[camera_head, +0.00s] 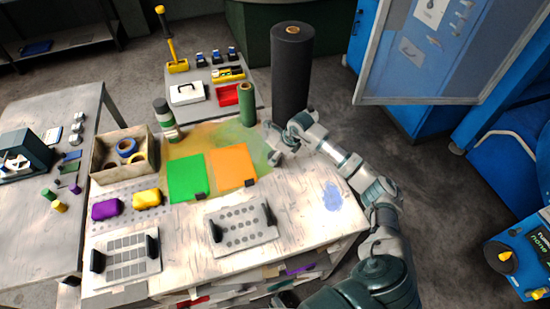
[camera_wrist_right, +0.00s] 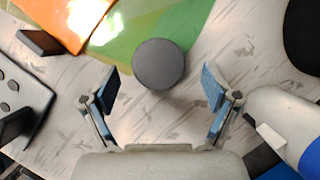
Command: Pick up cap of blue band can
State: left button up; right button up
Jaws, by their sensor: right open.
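In the right wrist view a dark grey round top (camera_wrist_right: 158,63), seen from above, lies between and just beyond my fingertips. It looks like a can's cap, but no band or can body shows beneath it. My right gripper (camera_wrist_right: 161,82) is open, with a blue-padded finger on either side and a gap to the round top. In the head view my right gripper (camera_head: 270,143) is over the table right of the orange sheet (camera_head: 232,166), hiding what is under it. A dark-capped can with green and white bands (camera_head: 165,120) stands at the back left. My left gripper is not in view.
A tall black roll (camera_head: 291,70) and a green roll (camera_head: 246,105) stand behind my right gripper. A green sheet (camera_head: 187,177), a box with tape rolls (camera_head: 104,159) and a perforated fixture (camera_head: 241,229) occupy the table (camera_head: 297,213). Its right part is mostly clear.

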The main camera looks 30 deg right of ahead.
jog(key=x, duration=0.3)
jog(key=shift+w+r, duration=0.1)
jog(key=c, duration=0.9)
jog(key=shift+r, duration=0.1)
